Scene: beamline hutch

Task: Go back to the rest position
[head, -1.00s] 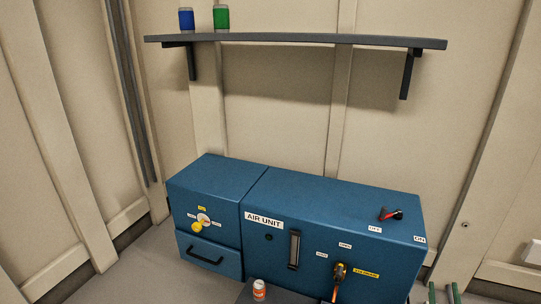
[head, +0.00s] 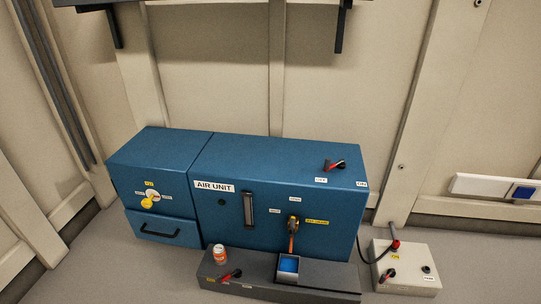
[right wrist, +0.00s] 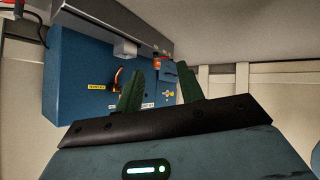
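My right gripper (right wrist: 158,88) shows in the right wrist view with its two green fingers apart and nothing between them. It is not in the head view. My left gripper is in neither view. The blue air unit (head: 335,215) stands against the wall in the head view. It also shows beyond my right fingers in the right wrist view (right wrist: 70,75), apart from them.
A beige box (head: 405,280) stands on the floor at right. A shelf (head: 230,2) crosses the top.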

